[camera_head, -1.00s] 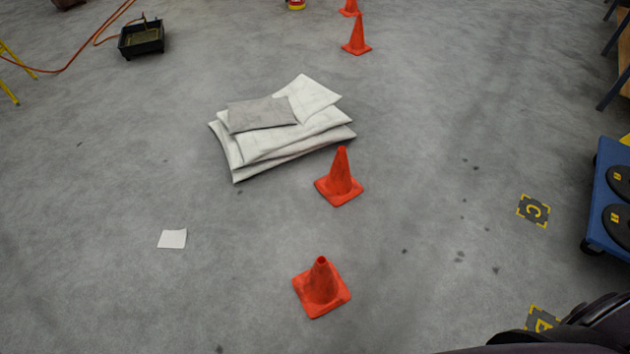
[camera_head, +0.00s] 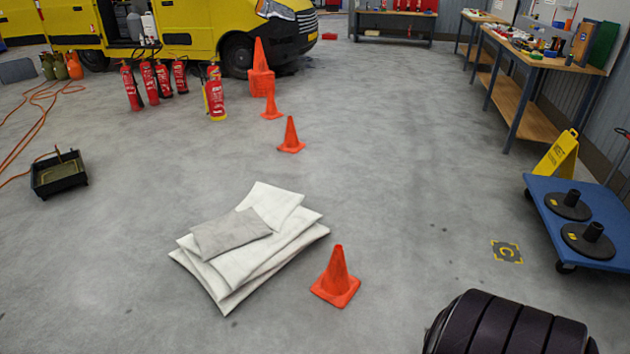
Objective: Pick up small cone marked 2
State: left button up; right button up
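A small orange cone (camera_head: 336,277) stands upright on the floor just right of the stacked pads, nearest to me. A second small orange cone (camera_head: 291,136) stands farther back, and a third (camera_head: 271,102) stands behind it. No number can be made out on any of them, so I cannot tell which is marked 2. A larger orange cone shape (camera_head: 260,70) stands at the far end of the line. Neither gripper shows; only a dark segmented part, likely of my arm, is at the bottom right.
Whitish pads (camera_head: 250,245) lie stacked left of the near cone. A blue trolley (camera_head: 605,250) carries black weights at the right. A floor mark C (camera_head: 507,251), workbench (camera_head: 545,70), red extinguishers (camera_head: 131,88), black tray (camera_head: 59,176) and yellow van (camera_head: 205,20) surround open floor.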

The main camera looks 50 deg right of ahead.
aim_at(336, 286)
jog(key=i+z, duration=0.45)
jog(key=i+j+z, duration=0.25)
jog(key=i+z, duration=0.15)
jog(key=i, duration=0.15)
